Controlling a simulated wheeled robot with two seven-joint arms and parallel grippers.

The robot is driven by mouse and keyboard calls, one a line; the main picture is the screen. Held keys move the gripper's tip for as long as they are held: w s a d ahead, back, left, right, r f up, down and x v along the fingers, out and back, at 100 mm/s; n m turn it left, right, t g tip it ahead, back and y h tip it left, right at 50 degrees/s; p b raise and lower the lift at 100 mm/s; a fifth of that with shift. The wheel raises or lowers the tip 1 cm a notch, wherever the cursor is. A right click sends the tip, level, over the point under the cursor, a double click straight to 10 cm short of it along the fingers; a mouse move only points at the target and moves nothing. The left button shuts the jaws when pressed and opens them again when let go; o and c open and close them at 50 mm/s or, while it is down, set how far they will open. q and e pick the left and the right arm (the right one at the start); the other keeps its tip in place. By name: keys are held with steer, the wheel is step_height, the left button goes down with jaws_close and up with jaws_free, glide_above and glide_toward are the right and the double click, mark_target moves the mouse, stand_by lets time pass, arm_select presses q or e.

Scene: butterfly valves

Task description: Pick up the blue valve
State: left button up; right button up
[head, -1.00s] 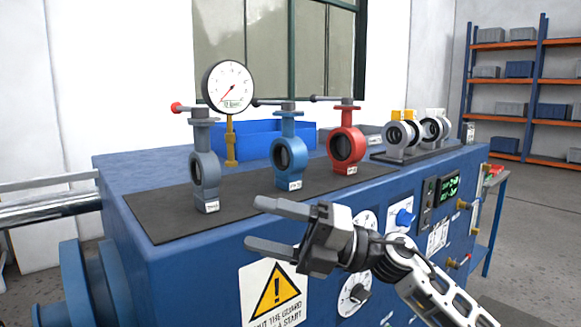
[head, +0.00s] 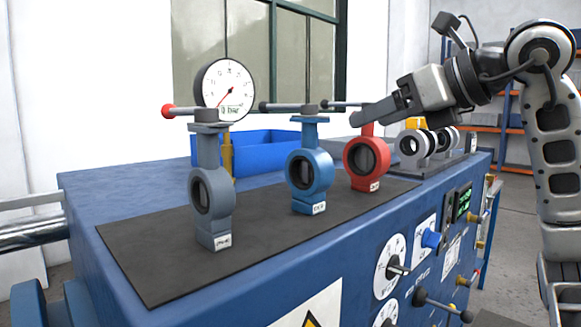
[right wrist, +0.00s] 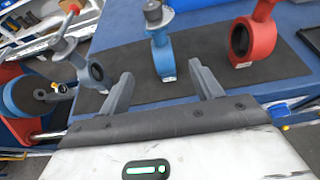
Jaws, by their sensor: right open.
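The blue valve (head: 309,137) stands upright on the dark mat (head: 160,265), between the grey-blue valve (head: 208,152) on its left and the red valve (head: 350,157) on its right. Its dark lever points left at the top, and a white tag is on its foot. My right gripper (head: 357,118) is open and empty, raised near the top of the red valve in the head view and overlapping it. In the right wrist view, the blue valve (right wrist: 161,48) stands beyond the gap between my open fingers (right wrist: 162,75), not touching them. My left gripper is not in view.
A pressure gauge (head: 225,88) and a blue bin (head: 265,150) stand behind the valves. Grey ring fittings (head: 412,146) sit at the right end of the blue bench (head: 75,190). Knobs and dials (head: 391,262) are on its front. The mat's front is clear.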

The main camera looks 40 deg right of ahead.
steer(key=p, duration=0.3)
glide_toward(315, 141)
steer(key=x, duration=0.5)
steer(key=shift+a+f, duration=0.1)
steer(key=shift+f, duration=0.15)
steer(key=shift+w+f, duration=0.3)
steer(key=shift+w, duration=0.6)
steer(key=p+x, duration=0.2)
steer(key=x, duration=0.1)
steer(key=shift+w, duration=0.35)
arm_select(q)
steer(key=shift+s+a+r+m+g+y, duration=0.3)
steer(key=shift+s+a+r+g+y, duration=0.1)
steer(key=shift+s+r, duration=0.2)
arm_select(e)
steer(key=shift+w+f, duration=0.35)
steer(key=c, duration=1.4)
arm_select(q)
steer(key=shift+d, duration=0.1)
arm_select(e)
steer(key=shift+r, duration=0.25)
